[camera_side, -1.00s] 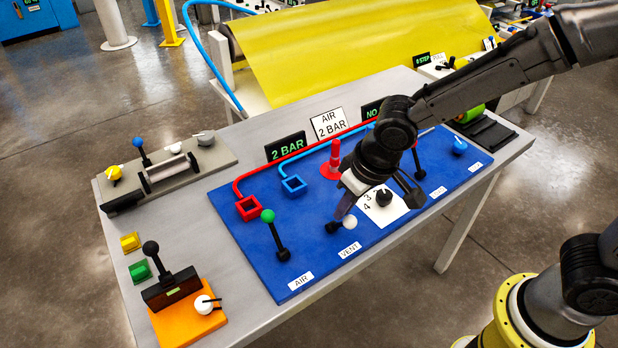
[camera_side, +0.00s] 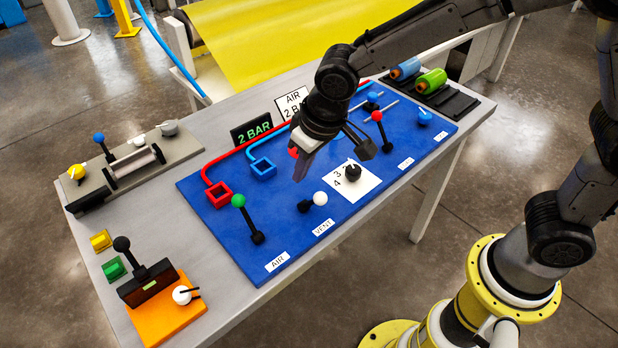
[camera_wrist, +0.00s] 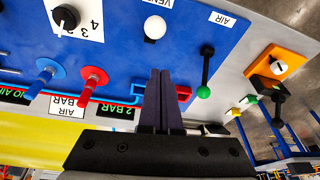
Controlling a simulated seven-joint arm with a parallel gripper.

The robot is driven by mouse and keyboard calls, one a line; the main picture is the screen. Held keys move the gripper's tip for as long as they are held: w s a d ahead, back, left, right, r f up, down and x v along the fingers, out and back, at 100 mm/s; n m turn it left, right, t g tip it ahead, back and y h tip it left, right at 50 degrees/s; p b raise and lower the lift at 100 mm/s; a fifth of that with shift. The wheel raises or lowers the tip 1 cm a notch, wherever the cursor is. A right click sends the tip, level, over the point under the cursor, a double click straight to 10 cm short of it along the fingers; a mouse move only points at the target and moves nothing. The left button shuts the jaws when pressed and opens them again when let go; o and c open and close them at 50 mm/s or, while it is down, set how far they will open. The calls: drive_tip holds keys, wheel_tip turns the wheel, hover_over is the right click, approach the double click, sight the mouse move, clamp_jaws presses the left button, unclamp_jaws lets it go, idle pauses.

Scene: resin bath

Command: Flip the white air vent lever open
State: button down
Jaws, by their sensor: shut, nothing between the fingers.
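The white-knobbed vent lever (camera_side: 320,198) is on the blue panel (camera_side: 270,225), just behind the VENT label (camera_side: 323,228). Its black pivot is at its left in the side view, and the white ball lies low to the right of it. In the wrist view the white ball (camera_wrist: 154,27) shows at the top middle, beyond my fingertips. My gripper (camera_side: 299,176) is shut and empty. In the side view it is above and behind the lever, apart from it. In the wrist view my gripper (camera_wrist: 161,73) points toward the lever.
The green-knobbed air lever (camera_side: 238,200) stands left of the vent lever. A black dial (camera_side: 353,173) on a white plate is to its right. A red-knobbed lever (camera_side: 377,116) stands farther right. A red square frame (camera_side: 218,195) and a blue one (camera_side: 263,167) are behind.

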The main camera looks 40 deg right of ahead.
drive_tip(key=s+r, duration=0.5)
drive_tip(key=s, duration=0.3)
drive_tip(key=shift+d+r, duration=0.25)
drive_tip(key=shift+d, duration=0.05)
drive_tip(key=shift+w, duration=0.1)
drive_tip(key=s+d+r+m+t, duration=0.1)
drive_tip(key=d+r+m+t, duration=0.2)
drive_tip(key=d+r, duration=0.6)
drive_tip(key=s+d+f+n, duration=0.1)
drive_tip(key=s+d+f, duration=0.2)
drive_tip(key=s+d, duration=0.6)
drive_tip(key=s, duration=0.3)
drive_tip(key=shift+s+f+h, duration=0.2)
drive_tip(key=shift+f+h, duration=0.2)
